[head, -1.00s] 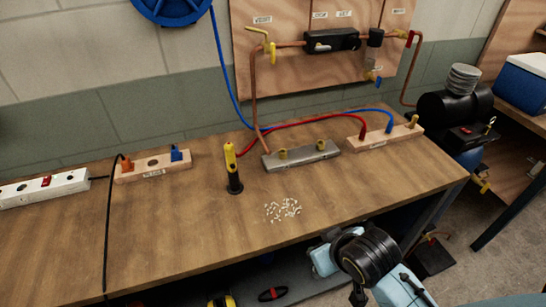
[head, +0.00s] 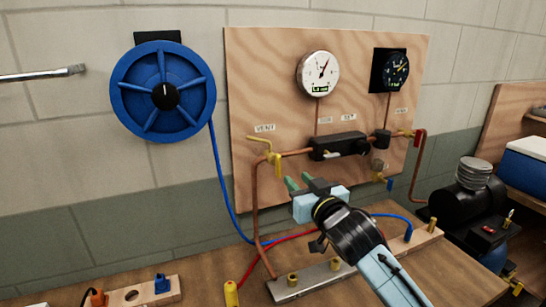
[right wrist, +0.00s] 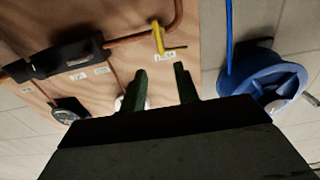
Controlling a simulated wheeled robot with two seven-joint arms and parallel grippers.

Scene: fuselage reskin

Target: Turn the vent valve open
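The vent valve has a yellow lever (head: 257,139) at the upper left of the copper pipework on the plywood board, by the VENT label (head: 264,128). It also shows in the right wrist view (right wrist: 158,38), beyond my fingertips. My left gripper is not in view.
A blue hose reel (head: 163,92) hangs left of the board. Two round gauges (head: 318,73) and a black block (head: 338,145) sit on the board right of the valve. A metal manifold (head: 303,281) with brass fittings lies on the bench below, near red and blue hoses.

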